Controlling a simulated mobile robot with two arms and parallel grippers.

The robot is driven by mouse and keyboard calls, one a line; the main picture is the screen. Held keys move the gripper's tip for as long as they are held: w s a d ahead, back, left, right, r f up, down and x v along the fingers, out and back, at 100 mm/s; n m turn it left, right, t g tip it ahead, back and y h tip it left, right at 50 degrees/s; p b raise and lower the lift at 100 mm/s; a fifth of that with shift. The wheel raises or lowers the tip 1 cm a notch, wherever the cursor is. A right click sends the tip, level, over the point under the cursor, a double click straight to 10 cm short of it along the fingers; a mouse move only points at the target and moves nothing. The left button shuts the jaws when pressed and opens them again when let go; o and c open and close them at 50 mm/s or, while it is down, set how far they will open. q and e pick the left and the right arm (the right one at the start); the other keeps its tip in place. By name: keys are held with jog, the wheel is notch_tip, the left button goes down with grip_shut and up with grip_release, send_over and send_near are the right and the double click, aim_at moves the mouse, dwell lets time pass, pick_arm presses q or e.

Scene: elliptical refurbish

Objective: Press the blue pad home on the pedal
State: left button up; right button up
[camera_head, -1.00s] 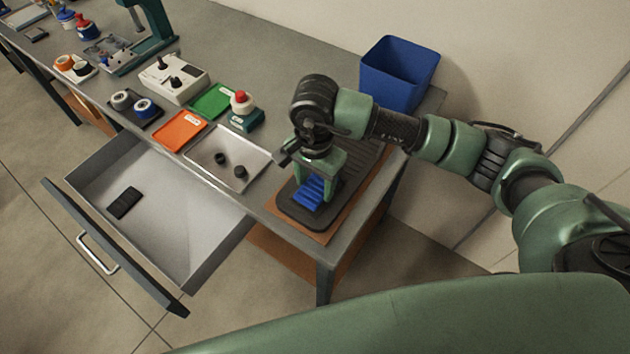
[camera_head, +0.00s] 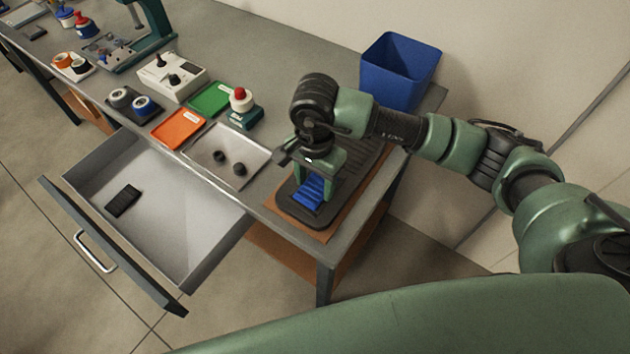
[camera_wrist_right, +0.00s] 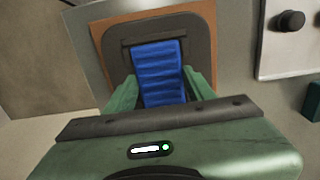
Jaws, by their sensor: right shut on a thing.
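The blue pad (camera_head: 309,190) is ribbed and lies at the near end of the dark pedal (camera_head: 290,212) on the workbench. In the right wrist view the blue pad (camera_wrist_right: 158,72) lies between the green fingers of my right gripper (camera_wrist_right: 160,92), over the dark pedal plate (camera_wrist_right: 200,45). My right gripper (camera_head: 316,184) points down and is shut on the blue pad. Its fingers hide part of the pad's sides, and I cannot tell whether the pad is fully seated. My left gripper is not in view.
A grey tray (camera_head: 250,172) with two black knobs lies left of the pedal. A red-topped button box (camera_head: 243,112) and a blue bin (camera_head: 398,70) stand behind. An open drawer (camera_head: 165,240) juts out at the front left, holding a black block (camera_head: 123,200).

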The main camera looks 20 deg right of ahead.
jog(key=o, duration=1.5)
notch_tip(320, 180, up, 7)
jog(key=shift+f+b, duration=0.1)
jog(key=shift+b, duration=0.9)
jog(key=shift+r, duration=0.45)
